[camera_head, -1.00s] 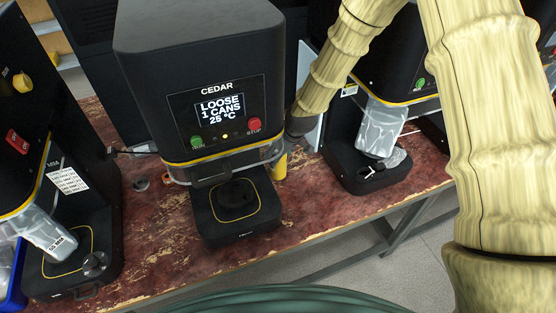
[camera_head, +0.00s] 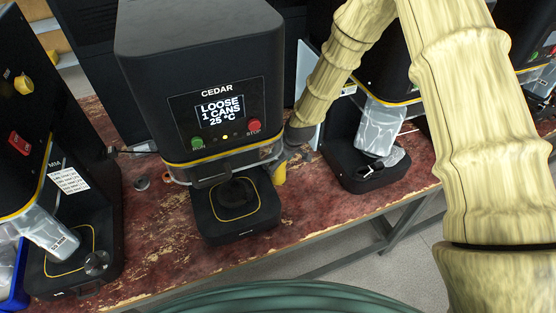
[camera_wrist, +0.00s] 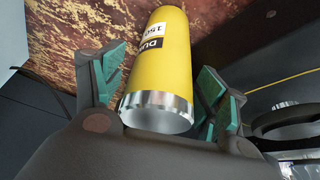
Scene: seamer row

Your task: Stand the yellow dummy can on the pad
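The yellow can (camera_head: 279,174), with a silver rim, is beside the right side of the CEDAR seamer, partly hidden by my gripper (camera_head: 294,150). In the wrist view the can (camera_wrist: 160,60) lies between the green-padded fingers of my gripper (camera_wrist: 160,85), with its silver end towards the camera and a white label partly visible. The fingers are spread on both sides, with a small gap at the left; I see no firm grip. The round black pad (camera_head: 238,192) sits inside a yellow outline on the CEDAR base, with nothing standing on it.
The CEDAR seamer (camera_head: 205,80) overhangs the pad; its screen reads "LOOSE 1 CANS 25 °C". Other machines stand left (camera_head: 70,270) and right (camera_head: 362,165) on the worn red bench (camera_head: 155,235). A blue bin (camera_head: 14,285) is at far left.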

